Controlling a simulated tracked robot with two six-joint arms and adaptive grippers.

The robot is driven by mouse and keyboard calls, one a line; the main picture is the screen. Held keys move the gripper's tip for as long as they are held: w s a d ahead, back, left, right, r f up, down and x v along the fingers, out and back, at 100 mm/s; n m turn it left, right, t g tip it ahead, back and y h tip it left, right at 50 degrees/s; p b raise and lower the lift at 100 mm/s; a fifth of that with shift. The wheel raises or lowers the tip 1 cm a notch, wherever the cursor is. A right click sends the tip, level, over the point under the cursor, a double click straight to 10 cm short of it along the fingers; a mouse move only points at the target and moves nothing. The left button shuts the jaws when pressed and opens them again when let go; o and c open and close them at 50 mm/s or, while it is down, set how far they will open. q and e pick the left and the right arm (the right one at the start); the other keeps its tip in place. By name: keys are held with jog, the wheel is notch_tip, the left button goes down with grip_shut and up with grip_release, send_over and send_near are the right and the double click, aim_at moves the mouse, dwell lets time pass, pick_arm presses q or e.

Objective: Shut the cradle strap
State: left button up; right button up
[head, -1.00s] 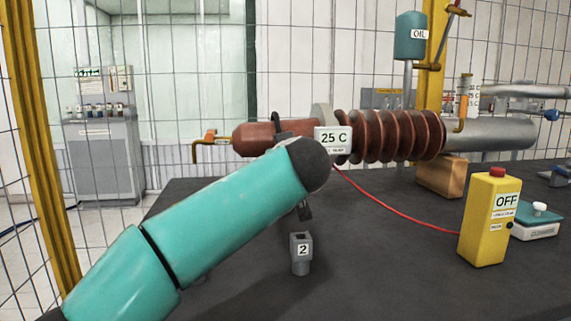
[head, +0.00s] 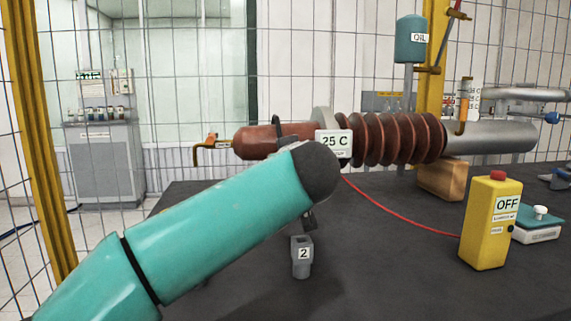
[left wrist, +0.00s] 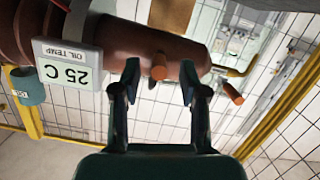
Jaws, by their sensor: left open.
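The brown bushing (head: 395,138) lies level across the bench, with a narrow dark upright piece (head: 276,127) at its left part. This may be the cradle strap, but I cannot tell for sure. A wooden cradle block (head: 440,179) supports the bushing's right part. In the left wrist view the bushing body (left wrist: 125,42) lies beyond my open left gripper (left wrist: 160,85). In the head view my left arm hides most of the gripper. My right gripper is out of view.
A "25 C" label plate (head: 333,142) is close to my left wrist. A grey socket marked 2 (head: 302,257) stands below it. A yellow OFF box (head: 489,222) and a red cable (head: 400,215) are to the right. Mesh fencing stands behind.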

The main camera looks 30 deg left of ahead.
pick_arm(q)
jog(key=v, duration=0.8)
jog(key=shift+s+d, duration=0.15)
jog(key=shift+s, duration=0.1)
